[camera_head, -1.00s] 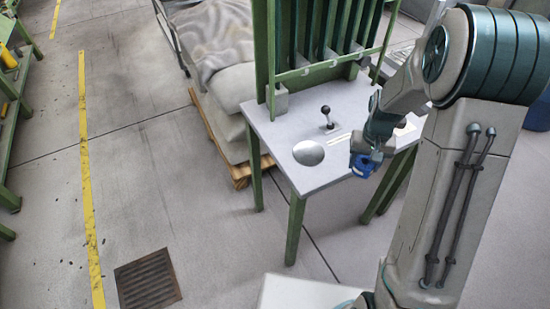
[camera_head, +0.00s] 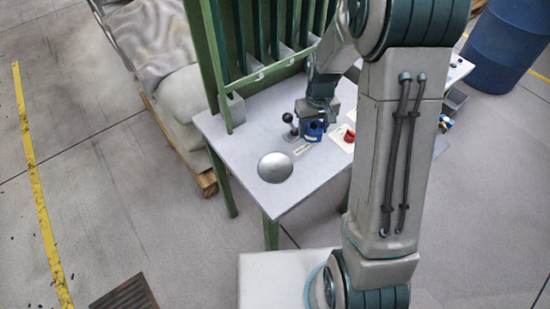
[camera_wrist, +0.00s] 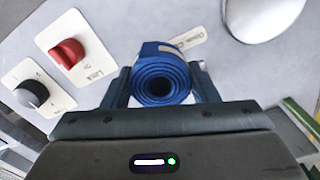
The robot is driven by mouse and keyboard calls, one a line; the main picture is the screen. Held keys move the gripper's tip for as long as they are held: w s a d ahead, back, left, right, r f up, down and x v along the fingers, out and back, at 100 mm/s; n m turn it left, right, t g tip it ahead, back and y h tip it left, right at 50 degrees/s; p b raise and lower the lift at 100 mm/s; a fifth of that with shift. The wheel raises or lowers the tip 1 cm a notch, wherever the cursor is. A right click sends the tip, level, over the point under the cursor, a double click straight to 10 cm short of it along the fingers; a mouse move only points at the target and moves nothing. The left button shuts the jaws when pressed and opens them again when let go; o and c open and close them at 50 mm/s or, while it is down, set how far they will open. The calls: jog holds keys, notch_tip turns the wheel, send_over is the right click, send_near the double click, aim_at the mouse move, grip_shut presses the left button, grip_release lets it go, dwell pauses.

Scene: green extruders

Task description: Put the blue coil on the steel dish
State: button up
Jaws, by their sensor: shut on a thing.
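The blue coil (camera_head: 313,131) is a rolled strip, held at the tip of my gripper (camera_head: 314,116) over the grey table top. In the wrist view the coil (camera_wrist: 162,80) shows its spiral end between the two fingers of my gripper (camera_wrist: 160,88), which is shut on it. The steel dish (camera_head: 275,168) is a shiny round disc near the table's front left, empty. In the head view the coil is right of and behind the dish, apart from it. The dish (camera_wrist: 262,14) also shows partly at the wrist view's top right. The coil's height above the table is unclear.
A black-ball lever (camera_head: 289,121) stands just left of my gripper. A red knob (camera_head: 349,136) is to its right; a dark knob (camera_wrist: 30,94) is beside it in the wrist view. Green uprights (camera_head: 270,45) rise behind. The table around the dish is clear.

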jog(key=n, duration=0.2)
jog(key=s+r+n, duration=0.1)
jog(key=r+n, duration=0.1)
jog(key=n, duration=0.1)
jog(key=shift+s+r+n, duration=0.15)
jog(key=shift+r+n, duration=0.1)
jog(key=shift+n, duration=0.05)
jog(key=n, duration=0.2)
jog(key=r+n, duration=0.1)
jog(key=n, duration=0.1)
jog(key=s+r+n, duration=0.1)
jog(key=shift+n, duration=0.4)
notch_tip(320, 180, up, 2)
jog(key=s+n, duration=0.1)
jog(key=n, duration=1)
send_over(275, 168)
notch_tip(275, 168, down, 5)
jog(key=shift+w+f+b, duration=0.1)
jog(key=shift+b, duration=0.35)
jog(key=shift+f, duration=2)
